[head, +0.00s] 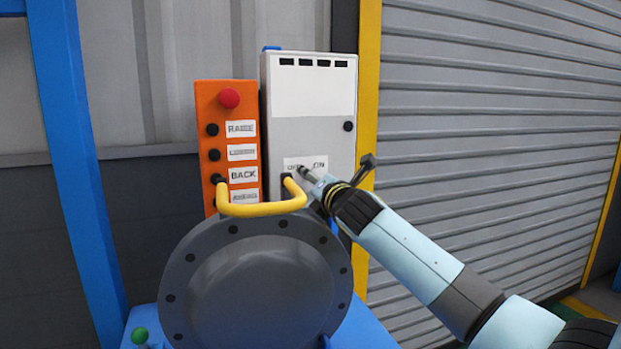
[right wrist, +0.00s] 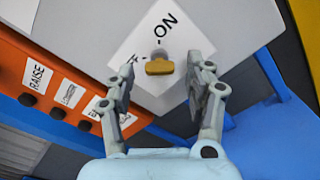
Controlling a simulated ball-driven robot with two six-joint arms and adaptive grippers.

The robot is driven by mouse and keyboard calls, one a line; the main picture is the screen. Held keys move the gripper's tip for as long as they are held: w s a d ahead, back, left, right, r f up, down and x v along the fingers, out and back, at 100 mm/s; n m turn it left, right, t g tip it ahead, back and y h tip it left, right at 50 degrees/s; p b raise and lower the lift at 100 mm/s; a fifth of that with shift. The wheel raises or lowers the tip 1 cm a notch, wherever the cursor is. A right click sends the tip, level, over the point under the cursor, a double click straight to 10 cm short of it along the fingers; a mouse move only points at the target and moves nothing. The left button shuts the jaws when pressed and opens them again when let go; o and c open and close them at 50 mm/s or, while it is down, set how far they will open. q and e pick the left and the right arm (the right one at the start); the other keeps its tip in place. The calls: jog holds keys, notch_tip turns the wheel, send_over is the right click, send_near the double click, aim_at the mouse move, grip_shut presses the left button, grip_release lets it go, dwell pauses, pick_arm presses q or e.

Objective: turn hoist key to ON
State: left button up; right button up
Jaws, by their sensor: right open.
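The hoist key (right wrist: 159,67) is a small amber-yellow knob on a white label (right wrist: 150,42) that reads ON at one mark. The other mark's text is partly covered by a finger. The label is on the grey control box (head: 312,125), where OFF and ON show in the head view. My right gripper (head: 308,174) is at the label; it also shows in the right wrist view (right wrist: 166,76). Its fingers are open, one either side of the key, with gaps on both sides. In the head view I cannot make out the key. My left gripper is not in view.
An orange button panel (head: 207,110) with a red button (head: 229,98) stands left of the box. A dark flanged shell (head: 255,290) with a yellow handle (head: 262,209) is in front, close to my right gripper. A blue post (head: 75,150) stands at left.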

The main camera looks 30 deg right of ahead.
jog(key=shift+x, duration=0.9)
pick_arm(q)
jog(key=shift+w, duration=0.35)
pick_arm(e)
jog(key=shift+c, duration=0.4)
grip_shut()
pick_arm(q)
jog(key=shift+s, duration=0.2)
